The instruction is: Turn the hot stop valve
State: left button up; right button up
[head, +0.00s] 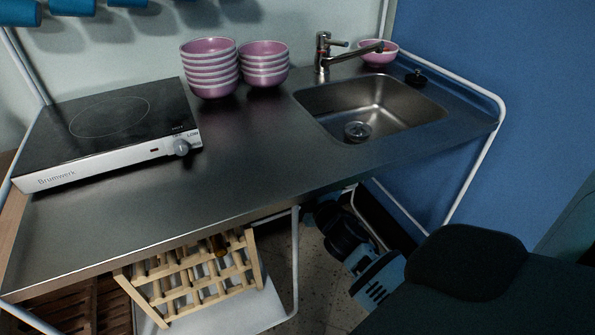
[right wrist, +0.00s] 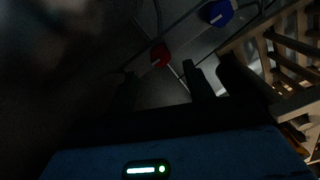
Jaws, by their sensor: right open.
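The hot stop valve, with a red handle (right wrist: 160,54), shows near the top middle of the right wrist view, on a thin pipe. A blue-handled valve (right wrist: 216,12) is above and to its right. My right gripper (right wrist: 160,78) is open, its dark fingers pointing up toward the red handle. The handle appears beyond the fingertips; the dim picture hides whether anything touches. In the head view, both valves and the right gripper are hidden under the counter, where part of my arm shows. My left gripper is in neither view.
The metal counter (head: 235,175) with a sink (head: 400,108) stands above. A wooden bottle rack (head: 190,280) is under it, and its slats (right wrist: 290,55) are close on the right in the wrist view. White frame legs (head: 296,260) stand nearby.

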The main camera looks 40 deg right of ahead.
jog(key=shift+v, duration=0.9)
jog(key=s+a+f+m+g+y, duration=0.25)
jog(key=s+a+f, duration=0.25)
jog(key=s+f, duration=0.5)
jog(key=s+a+f+m+g+y, duration=0.15)
jog(key=s+a+f+g, duration=0.3)
jog(key=s+f, duration=0.6)
jog(key=s+a+f+m+g+y, duration=0.15)
jog(key=s+a, duration=0.25)
jog(key=s, duration=0.7)
jog(key=s+a+f+m+g+y, duration=0.1)
jog(key=s+a+m+g, duration=0.3)
jog(key=s, duration=0.8)
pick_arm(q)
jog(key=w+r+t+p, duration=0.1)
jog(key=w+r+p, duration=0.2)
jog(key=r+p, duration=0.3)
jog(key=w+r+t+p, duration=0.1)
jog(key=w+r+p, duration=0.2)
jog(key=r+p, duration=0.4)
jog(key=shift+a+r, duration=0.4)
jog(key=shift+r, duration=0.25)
pick_arm(e)
jog(key=w+r+n+t, duration=0.1)
jog(key=w+r+t, duration=0.3)
jog(key=r, duration=1)
jog(key=w, duration=0.2)
jog(key=shift+w+r, duration=0.2)
jog(key=shift+w, duration=0.15)
